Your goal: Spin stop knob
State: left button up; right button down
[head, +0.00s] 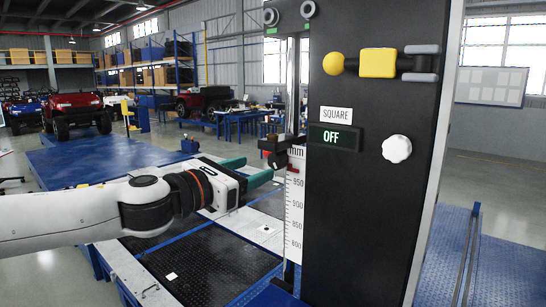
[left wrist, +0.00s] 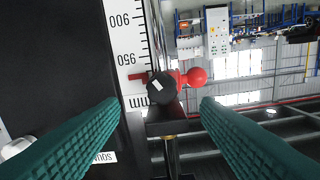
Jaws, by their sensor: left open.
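A black round knob (left wrist: 161,88) with a white mark sits beside the millimetre scale (left wrist: 130,55), on a dark slider. It also shows in the head view (head: 279,160), small and dark at the scale's upper part. My left gripper (head: 257,168) is open, with its green fingers pointing at this knob from the left. In the left wrist view, the knob appears between and beyond the fingertips, and I see no contact. A white lobed knob (head: 397,149) is on the black panel, right of the OFF display (head: 333,137). My right gripper is out of view.
The black upright panel (head: 365,220) stands just right of the gripper, with a yellow-and-black lever (head: 378,63) near its top. A red ball (left wrist: 197,76) sits close beside the black knob. Blue platforms (head: 110,160) lie behind my arm.

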aim_at(274, 161)
pick_arm(q)
jog(key=p+x, duration=0.1)
jog(key=x, duration=0.5)
jog(key=shift+w+a, duration=0.1)
jog(key=shift+w, duration=0.05)
jog(key=shift+w+d+p, duration=0.35)
jog(key=shift+w+d, duration=0.05)
